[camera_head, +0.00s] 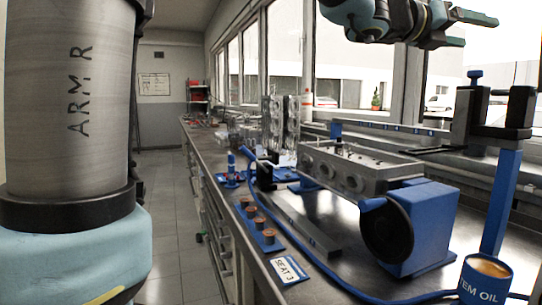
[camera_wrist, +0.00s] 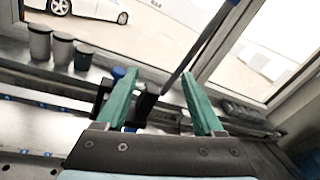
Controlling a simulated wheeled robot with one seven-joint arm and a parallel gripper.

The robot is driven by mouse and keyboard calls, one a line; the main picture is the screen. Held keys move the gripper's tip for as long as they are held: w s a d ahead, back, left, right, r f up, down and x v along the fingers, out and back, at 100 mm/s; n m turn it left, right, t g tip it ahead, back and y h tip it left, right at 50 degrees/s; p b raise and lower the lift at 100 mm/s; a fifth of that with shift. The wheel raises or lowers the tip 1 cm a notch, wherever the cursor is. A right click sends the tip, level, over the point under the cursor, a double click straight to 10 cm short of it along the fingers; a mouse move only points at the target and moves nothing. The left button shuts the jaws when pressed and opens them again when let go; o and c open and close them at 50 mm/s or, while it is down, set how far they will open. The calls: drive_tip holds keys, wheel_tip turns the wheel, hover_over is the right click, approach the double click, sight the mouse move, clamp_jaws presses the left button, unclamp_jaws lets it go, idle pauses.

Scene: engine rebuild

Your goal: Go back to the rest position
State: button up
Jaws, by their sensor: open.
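My gripper (camera_head: 478,30) is at the top right of the head view, held above the workbench with its fingers pointing right. It is raised over the engine block (camera_head: 350,168) and the black clamp stand at the right. In the wrist view my gripper (camera_wrist: 160,76) shows two green fingers spread apart with nothing held between them. The window and the sill lie beyond the fingertips. Part of my arm above the gripper is cut off by the top of the head view.
The black and blue clamp stand (camera_head: 500,120) rises below my gripper. A blue-housed unit (camera_head: 428,228) and an oil cup (camera_head: 484,285) are at the bench's front right. Several grey cups (camera_wrist: 62,50) stand on the sill. The aisle floor (camera_head: 172,185) is clear.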

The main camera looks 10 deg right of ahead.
drive_tip(key=w+a+f+n+t+y, duration=0.9)
drive_tip(key=w+a+f+n, duration=1.05)
drive_tip(key=n, duration=0.25)
drive_tip(key=a+f+n+g+y, duration=0.1)
drive_tip(key=a+f+n+y, duration=0.1)
drive_tip(key=a+f+n, duration=0.3)
drive_tip(key=s+a+f+n+g+y, duration=0.1)
drive_tip(key=a+f+n, duration=0.4)
drive_tip(key=a, duration=0.5)
drive_tip(key=s+a+f+n+g+y, duration=0.1)
drive_tip(key=a+f+n+y, duration=0.3)
drive_tip(key=a+f+n, duration=0.2)
drive_tip(key=shift+a+f, duration=0.7)
drive_tip(key=shift+f, duration=0.35)
drive_tip(key=s+a+f+n+g+y+b, duration=0.15)
drive_tip(key=s+a+f+n+g, duration=0.35)
drive_tip(key=s+a+f+n, duration=0.6)
wheel_tip(320, 180, down, 9)
drive_tip(key=s+d+m+g+b, duration=0.1)
drive_tip(key=s+d+b, duration=0.15)
drive_tip(key=b, duration=0.65)
wheel_tip(320, 180, up, 15)
drive_tip(key=p, duration=1.4)
drive_tip(key=shift+f+p, duration=0.15)
drive_tip(key=shift+p, duration=0.25)
